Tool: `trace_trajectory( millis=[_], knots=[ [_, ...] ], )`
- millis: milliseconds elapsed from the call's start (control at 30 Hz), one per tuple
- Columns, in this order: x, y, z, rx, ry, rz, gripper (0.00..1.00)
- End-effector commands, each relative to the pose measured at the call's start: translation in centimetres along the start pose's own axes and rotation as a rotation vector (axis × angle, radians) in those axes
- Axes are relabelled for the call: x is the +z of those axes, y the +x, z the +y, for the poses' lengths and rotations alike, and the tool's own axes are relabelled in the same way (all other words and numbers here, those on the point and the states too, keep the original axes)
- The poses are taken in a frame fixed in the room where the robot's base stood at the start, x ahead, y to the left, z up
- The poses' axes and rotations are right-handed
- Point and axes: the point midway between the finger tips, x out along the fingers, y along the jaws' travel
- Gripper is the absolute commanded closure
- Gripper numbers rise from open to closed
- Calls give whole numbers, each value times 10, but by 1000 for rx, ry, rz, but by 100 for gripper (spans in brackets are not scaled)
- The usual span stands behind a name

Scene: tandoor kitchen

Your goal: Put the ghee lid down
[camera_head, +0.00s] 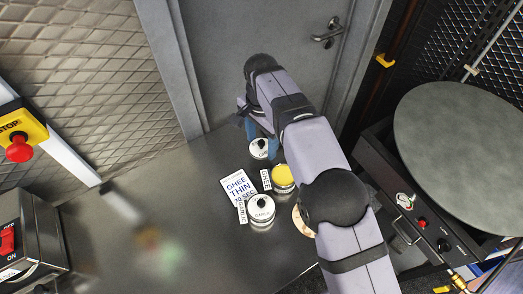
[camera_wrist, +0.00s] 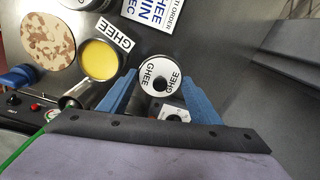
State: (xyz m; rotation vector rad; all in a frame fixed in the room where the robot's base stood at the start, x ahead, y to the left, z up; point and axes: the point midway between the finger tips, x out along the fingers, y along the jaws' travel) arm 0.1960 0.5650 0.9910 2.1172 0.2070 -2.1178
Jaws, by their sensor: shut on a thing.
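The ghee lid (camera_head: 259,149) is a round white disc with a dark centre, lettered GHEE in the wrist view (camera_wrist: 153,68). My gripper (camera_wrist: 158,88) is shut on it, with one blue finger on each side. In the head view, my gripper (camera_head: 262,133) is over the steel counter near its back edge. I cannot tell whether the lid touches the counter. The ghee pot (camera_head: 283,187) stands uncovered beside the lid, its yellow ghee (camera_wrist: 99,60) showing in the wrist view. A small GHEE label (camera_head: 266,180) lies beside the pot.
A lidded garlic pot (camera_head: 262,208) and a large GHEE THIN card (camera_head: 237,187) are in front of the lid. A speckled tan disc (camera_wrist: 47,40) lies beyond the ghee pot. A round grey plate (camera_head: 460,130) is at right.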

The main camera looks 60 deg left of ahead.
Motion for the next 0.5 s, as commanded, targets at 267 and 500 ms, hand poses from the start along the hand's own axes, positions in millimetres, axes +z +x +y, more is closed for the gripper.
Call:
trace_trajectory(
  millis=[267,500],
  knots=[
    [0,14,0,-1,0,0,64],
    [0,33,1,3,0,-1,64]
  ],
)
